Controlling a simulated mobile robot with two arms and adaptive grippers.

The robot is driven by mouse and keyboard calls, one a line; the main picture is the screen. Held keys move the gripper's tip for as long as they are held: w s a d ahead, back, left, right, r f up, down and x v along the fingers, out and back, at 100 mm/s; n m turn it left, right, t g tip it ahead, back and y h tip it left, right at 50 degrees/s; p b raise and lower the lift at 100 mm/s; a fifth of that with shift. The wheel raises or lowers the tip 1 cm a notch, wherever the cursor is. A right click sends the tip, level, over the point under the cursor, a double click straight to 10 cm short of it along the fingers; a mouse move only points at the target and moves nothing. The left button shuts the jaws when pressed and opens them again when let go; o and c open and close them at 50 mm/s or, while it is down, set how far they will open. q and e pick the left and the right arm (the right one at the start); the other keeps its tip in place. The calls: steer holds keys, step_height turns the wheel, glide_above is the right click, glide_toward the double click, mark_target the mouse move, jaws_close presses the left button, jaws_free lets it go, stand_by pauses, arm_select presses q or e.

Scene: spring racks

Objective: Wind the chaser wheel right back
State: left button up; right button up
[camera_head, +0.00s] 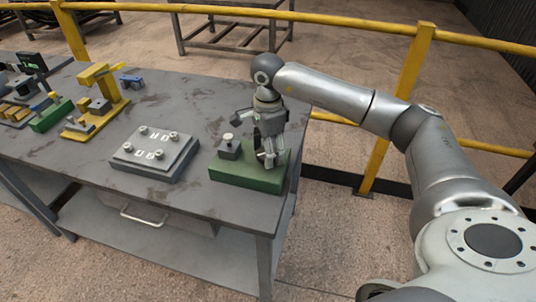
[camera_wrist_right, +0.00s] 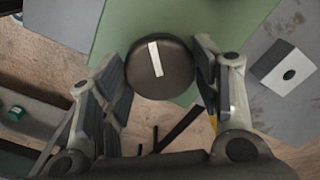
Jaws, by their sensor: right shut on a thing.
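The wheel (camera_wrist_right: 165,84) is a dark round disc with a white stripe across its face, seen face-on in the right wrist view. The stripe stands nearly upright, tilted slightly. My right gripper (camera_wrist_right: 161,72) is shut on the wheel, one finger on each side. In the head view my right gripper (camera_head: 268,158) points down over a green base (camera_head: 245,180) at the table's right end and hides the wheel there. The green base also shows behind the wheel in the wrist view (camera_wrist_right: 125,22). My left gripper is not in view.
A grey plate with several studs (camera_head: 150,168) lies further left. A yellow railing (camera_head: 330,22) runs behind the table.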

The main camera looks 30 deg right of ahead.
steer(key=n+b, duration=0.2)
steer(key=n, duration=0.2)
steer(key=shift+n, duration=0.3)
steer(key=n+b, duration=0.1)
steer(key=n, duration=0.3)
steer(key=shift+r+b, duration=0.1)
steer(key=shift+b, duration=0.25)
steer(key=o, duration=0.9)
steer(key=shift+o, duration=0.6)
step_height(320, 180, up, 12)
